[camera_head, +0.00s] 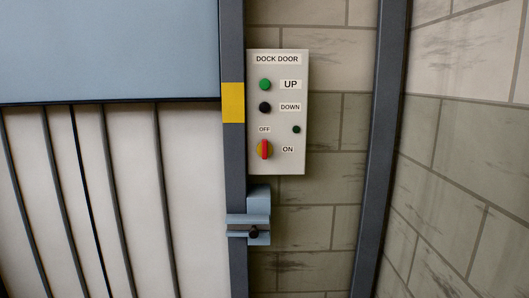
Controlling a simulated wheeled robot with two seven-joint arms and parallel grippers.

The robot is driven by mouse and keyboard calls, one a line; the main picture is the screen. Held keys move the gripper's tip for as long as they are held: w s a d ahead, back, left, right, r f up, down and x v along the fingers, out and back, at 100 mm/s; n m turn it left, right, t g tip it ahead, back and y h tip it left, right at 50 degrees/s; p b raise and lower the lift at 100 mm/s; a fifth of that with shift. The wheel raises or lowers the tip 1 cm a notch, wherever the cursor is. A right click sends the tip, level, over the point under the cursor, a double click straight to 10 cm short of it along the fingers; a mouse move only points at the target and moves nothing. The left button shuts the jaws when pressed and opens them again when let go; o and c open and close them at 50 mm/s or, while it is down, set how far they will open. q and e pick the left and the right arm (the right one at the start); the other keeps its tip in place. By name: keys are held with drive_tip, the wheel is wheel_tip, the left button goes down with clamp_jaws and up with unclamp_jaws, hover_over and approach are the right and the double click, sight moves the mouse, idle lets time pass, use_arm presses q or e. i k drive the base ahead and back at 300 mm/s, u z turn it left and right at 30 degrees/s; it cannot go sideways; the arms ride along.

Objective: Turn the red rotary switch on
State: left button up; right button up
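The red rotary switch (264,149) sits low on the left of a pale control box labelled DOCK DOOR. The handle lines up with OFF. A small dark green lamp (296,129) above the ON label looks unlit. Neither of my grippers is in view.
The control box (292,165) also carries a green UP button (265,85) and a black DOWN button (265,107). A grey-blue latch bracket (257,220) juts out below it. Dark posts stand on both sides. A ribbed panel (90,200) fills the left.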

sight(263, 150)
drive_tip(key=u, duration=0.9)
drive_tip(key=i, duration=1.3)
drive_tip(key=z, duration=0.55)
